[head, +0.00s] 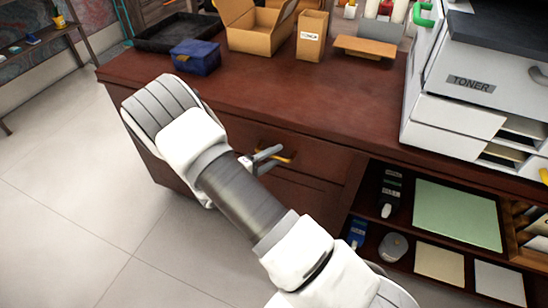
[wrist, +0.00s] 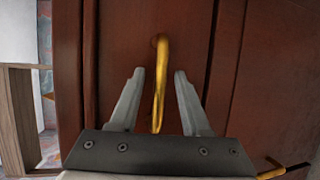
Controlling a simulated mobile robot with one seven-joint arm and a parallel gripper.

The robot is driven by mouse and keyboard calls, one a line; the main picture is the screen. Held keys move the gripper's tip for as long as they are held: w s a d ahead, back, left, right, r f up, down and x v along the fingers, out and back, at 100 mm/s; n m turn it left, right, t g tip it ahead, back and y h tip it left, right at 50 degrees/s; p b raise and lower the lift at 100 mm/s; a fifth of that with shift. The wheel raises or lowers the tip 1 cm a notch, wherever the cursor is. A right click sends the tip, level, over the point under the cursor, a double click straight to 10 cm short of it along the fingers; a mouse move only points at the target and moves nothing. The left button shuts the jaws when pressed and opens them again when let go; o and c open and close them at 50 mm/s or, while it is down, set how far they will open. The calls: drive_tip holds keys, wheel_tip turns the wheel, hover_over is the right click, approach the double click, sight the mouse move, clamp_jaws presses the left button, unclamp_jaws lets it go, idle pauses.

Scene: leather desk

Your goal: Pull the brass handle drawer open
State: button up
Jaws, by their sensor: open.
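The brass handle (wrist: 162,70) stands out from a dark red-brown drawer front (wrist: 118,45) in the wrist view. My gripper (wrist: 157,75) is open, with one finger on each side of the handle and a gap to each. In the head view the handle (head: 286,159) shows as a small yellow bar beside my gripper fingers (head: 266,155), on the upper drawer of the desk (head: 250,95). The drawer looks closed. My arm hides part of the desk front in the head view.
A second brass handle (wrist: 271,170) shows at the lower right in the wrist view. Open shelves with a green sheet (head: 458,213) lie right of the drawers. Floor at left is clear.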

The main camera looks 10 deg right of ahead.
drive_tip(key=shift+d, duration=0.1)
clamp_jaws()
idle(1.4)
